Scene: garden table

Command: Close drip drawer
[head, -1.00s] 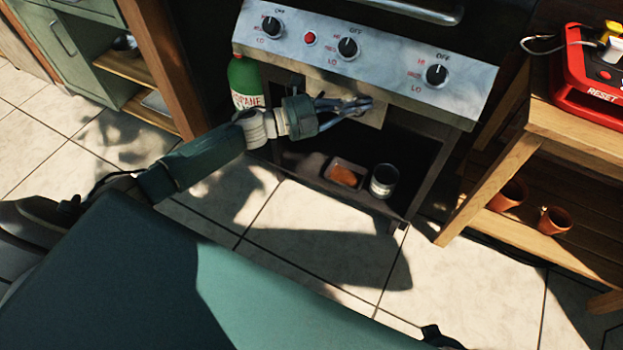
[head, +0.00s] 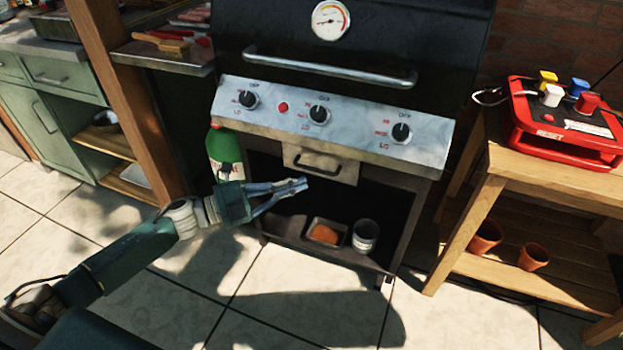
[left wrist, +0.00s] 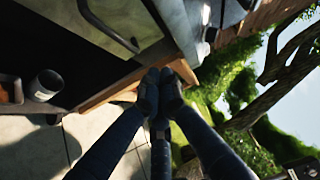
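The drip drawer (head: 341,171) is a small pale metal front with a dark bar handle, just under the grill's control panel. In the head view its front sits close beneath the panel; I cannot tell whether a small gap remains. A pale front with a handle, seemingly the drawer (left wrist: 90,20), shows at the top left of the left wrist view. My left gripper (head: 303,184) is below and left of the handle, apart from the drawer. Its fingertips (left wrist: 160,88) meet in the left wrist view with nothing between them. My right gripper is out of view.
The grill's lower shelf holds a small tray (head: 342,226) with orange-brown contents and a metal can (head: 366,235). A green propane bottle (head: 226,152) stands left of the grill. A wooden shelf unit (head: 463,220) stands close on the right.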

